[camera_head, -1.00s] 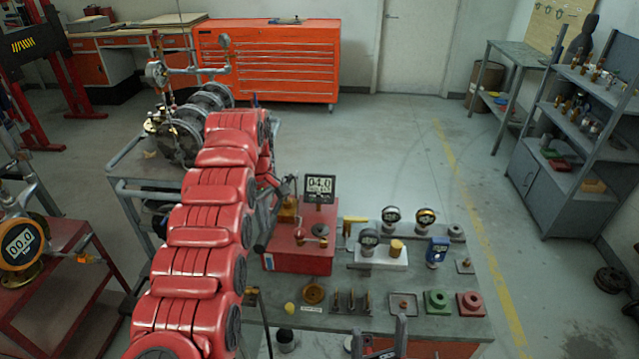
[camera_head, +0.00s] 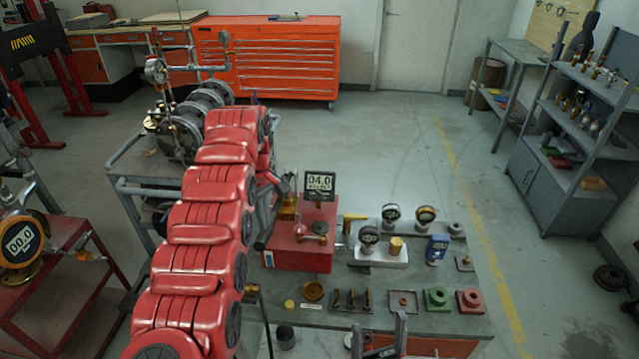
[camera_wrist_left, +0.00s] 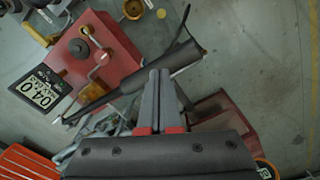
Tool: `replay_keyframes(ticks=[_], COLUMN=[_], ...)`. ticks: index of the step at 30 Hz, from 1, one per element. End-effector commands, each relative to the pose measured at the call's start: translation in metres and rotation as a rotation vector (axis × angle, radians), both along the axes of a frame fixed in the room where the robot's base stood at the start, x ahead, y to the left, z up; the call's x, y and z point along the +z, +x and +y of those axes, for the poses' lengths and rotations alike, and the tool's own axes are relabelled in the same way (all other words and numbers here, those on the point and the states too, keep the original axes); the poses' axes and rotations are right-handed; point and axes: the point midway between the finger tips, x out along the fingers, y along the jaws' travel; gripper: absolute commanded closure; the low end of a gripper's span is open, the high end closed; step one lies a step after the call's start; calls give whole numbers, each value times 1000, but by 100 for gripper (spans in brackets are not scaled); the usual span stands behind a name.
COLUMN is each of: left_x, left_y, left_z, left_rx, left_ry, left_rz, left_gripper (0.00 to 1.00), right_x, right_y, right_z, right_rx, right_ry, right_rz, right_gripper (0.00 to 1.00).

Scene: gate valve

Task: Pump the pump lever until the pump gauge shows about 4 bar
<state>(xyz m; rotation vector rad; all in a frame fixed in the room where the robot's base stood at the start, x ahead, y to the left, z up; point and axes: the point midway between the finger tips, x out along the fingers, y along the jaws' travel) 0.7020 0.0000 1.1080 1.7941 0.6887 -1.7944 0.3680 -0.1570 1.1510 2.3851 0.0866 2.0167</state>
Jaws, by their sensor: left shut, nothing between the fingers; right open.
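The pump (camera_head: 300,243) is a red box on the grey bench. Its gauge (camera_head: 319,185) reads 04.0 and also shows in the wrist view (camera_wrist_left: 42,92). The dark pump lever (camera_wrist_left: 190,55) runs slantwise past the fingertips in the wrist view. My left gripper (camera_wrist_left: 160,78) is shut and empty with its tips close to the lever; I cannot tell whether they touch. In the head view my red left arm partly hides this area. My right gripper (camera_head: 380,340) is open and empty at the bench's front edge.
A pipe-and-flange assembly (camera_head: 180,135) stands on a cart behind my arm. A red cart (camera_head: 60,265) is at left.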

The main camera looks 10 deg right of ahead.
Motion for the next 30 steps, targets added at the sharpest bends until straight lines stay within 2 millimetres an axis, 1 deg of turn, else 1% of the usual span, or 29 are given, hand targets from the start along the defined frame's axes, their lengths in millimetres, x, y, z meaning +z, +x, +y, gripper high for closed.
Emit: replay_keyframes(ticks=[11, 14, 21, 24, 26, 30], left_x=[1, 7, 40, 50, 52, 50], left_y=[0, 0, 0, 0, 0, 0], left_z=[0, 0, 0, 1, 1, 0], left_rx=[0, 0, 0, 1, 2, 1], left_ry=[0, 0, 0, 1, 1, 1], left_rz=[0, 0, 0, 1, 1, 1], left_gripper=[100, 100, 100, 100, 100, 100], right_x=[1, 7, 34, 44, 45, 43], right_y=[0, 0, 0, 0, 0, 0], right_z=[0, 0, 0, 0, 0, 0], right_rx=[0, 0, 0, 0, 0, 0], right_ry=[0, 0, 0, 0, 0, 0], right_rz=[0, 0, 0, 0, 0, 0], right_gripper=[24, 24, 24, 24, 24, 24])
